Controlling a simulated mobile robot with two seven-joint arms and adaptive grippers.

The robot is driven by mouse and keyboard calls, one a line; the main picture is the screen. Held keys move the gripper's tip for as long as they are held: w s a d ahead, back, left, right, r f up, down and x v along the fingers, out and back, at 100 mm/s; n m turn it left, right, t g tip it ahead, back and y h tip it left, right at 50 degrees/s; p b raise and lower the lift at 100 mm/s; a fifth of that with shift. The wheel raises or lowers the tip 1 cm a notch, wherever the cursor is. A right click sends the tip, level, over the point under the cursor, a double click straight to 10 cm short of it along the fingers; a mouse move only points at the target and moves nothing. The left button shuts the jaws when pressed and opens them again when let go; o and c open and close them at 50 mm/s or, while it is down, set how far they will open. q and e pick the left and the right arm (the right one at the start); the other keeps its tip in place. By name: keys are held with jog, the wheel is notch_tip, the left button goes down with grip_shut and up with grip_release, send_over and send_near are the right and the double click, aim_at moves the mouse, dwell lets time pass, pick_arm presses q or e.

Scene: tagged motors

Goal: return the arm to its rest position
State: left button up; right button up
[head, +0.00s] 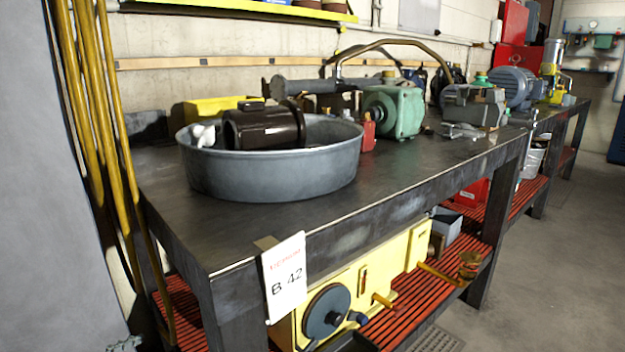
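Neither of my arms nor grippers can be made out in the head view. A dark brown motor (262,127) lies in a round grey metal basin (270,174) on the near end of the dark workbench (250,222). A small white thing (204,134) shows at the basin's left rim, beside the motor. A green motor (394,110), a grey motor (473,105) and a blue motor (511,86) stand further along the bench.
Yellow pipes (95,120) run down the left side. A yellow machine (345,290) with a dark wheel sits on the red slatted lower shelf (175,300). A yellow box (215,106) stands behind the basin. The bench top before the basin is bare. Open floor (560,270) lies at right.

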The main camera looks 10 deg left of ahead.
pick_arm(q)
jog(key=s+a+r+g+y, duration=0.2)
jog(key=s+r+g+y, duration=0.15)
jog(key=s+y, duration=0.4)
jog(key=s+a+r+g+y, duration=0.1)
jog(key=s+r+g+y, duration=0.1)
jog(key=s+g+y, duration=0.55)
jog(key=s+d+f+n+h+p, duration=0.1)
jog(key=s+d+f+n+h, duration=0.2)
jog(key=d+f, duration=0.4)
jog(key=s+d+f+n+h, duration=0.3)
jog(key=d+f, duration=0.4)
jog(key=d, duration=0.6)
jog(key=shift+s+d+f+n+h+p, duration=0.3)
jog(key=shift+s+f+h+p, duration=0.1)
jog(key=shift+s+h, duration=0.6)
pick_arm(e)
notch_tip(320, 180, down, 4)
jog(key=shift+w+a+r, duration=0.1)
jog(key=shift+w+r, duration=0.05)
